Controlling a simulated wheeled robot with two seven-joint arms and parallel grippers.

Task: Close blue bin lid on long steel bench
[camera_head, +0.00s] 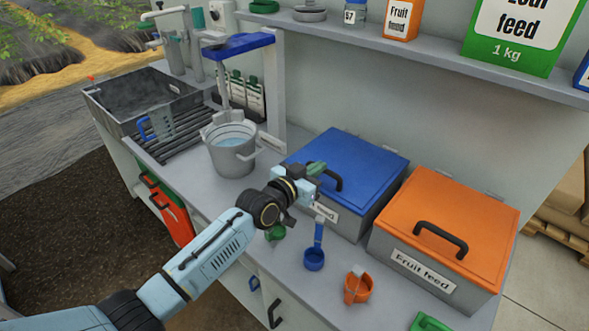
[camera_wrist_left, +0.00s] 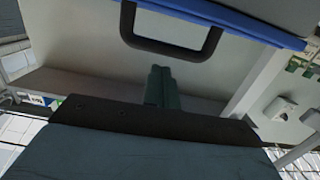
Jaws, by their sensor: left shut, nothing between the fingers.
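The blue bin (camera_head: 352,221) stands on the long steel bench (camera_head: 395,299), its front label partly hidden by my arm. Its blue lid (camera_head: 362,163) lies over the top and looks down; a small gap cannot be ruled out. A dark handle is on the lid's front part. My left gripper (camera_head: 316,168) is shut and empty, its green fingertips over the lid's left front beside the handle. In the left wrist view, the shut fingers (camera_wrist_left: 160,86) point toward a dark handle (camera_wrist_left: 172,47), with a blue edge (camera_wrist_left: 235,20) above. Contact cannot be told. My right gripper is out of view.
An orange-lidded bin (camera_head: 450,220) stands right of the blue one. A blue scoop (camera_head: 315,258) and an orange scoop (camera_head: 358,288) lie in front. A bucket of water (camera_head: 231,155) stands left. A shelf (camera_head: 420,55) with packages runs above the bench.

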